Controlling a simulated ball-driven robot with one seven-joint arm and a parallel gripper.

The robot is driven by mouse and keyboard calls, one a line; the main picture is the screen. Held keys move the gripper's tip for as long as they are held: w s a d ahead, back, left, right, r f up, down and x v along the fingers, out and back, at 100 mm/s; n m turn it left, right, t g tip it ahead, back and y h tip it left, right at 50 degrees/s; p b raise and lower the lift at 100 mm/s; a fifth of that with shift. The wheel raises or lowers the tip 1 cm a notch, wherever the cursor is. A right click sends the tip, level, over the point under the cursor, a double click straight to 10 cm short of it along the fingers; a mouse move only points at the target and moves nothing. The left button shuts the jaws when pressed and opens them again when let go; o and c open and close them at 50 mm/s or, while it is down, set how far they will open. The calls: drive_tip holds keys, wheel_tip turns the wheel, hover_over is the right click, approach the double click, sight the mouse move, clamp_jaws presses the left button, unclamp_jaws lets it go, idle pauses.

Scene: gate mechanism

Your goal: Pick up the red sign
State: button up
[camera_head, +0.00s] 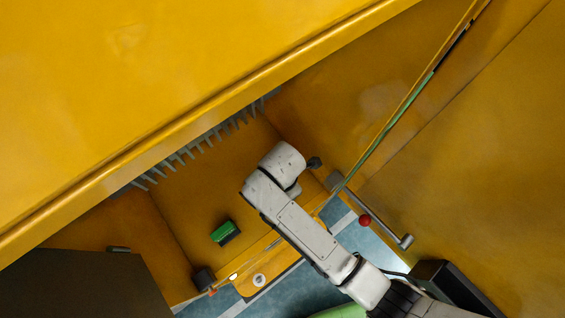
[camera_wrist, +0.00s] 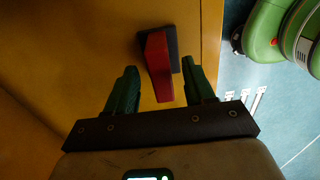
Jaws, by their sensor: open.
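The red sign (camera_wrist: 158,66) shows in the wrist view as a red block-like piece with a dark backing plate (camera_wrist: 173,48), against a yellow surface. My gripper (camera_wrist: 160,68) is open, with one dark green finger to the left of the red sign and one to the right. The red sign appears between the fingers; I cannot tell how far it is from them in depth, and neither finger clearly touches it. In the head view I cannot make out the red sign, and my gripper is not clearly visible beyond my white arm.
Large yellow walls (camera_head: 470,190) enclose the space in the head view. A green box (camera_head: 225,232) sits on the yellow floor. A lever with a red ball (camera_head: 365,220) is right of my arm. Green rounded machinery (camera_wrist: 262,30) is at the wrist view's upper right.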

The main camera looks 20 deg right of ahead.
drive_tip(key=shift+s+f, duration=0.1)
drive_tip(key=shift+f, duration=1.25)
drive_tip(key=shift+c, duration=0.3)
clamp_jaws()
drive_tip(key=shift+r, duration=0.1)
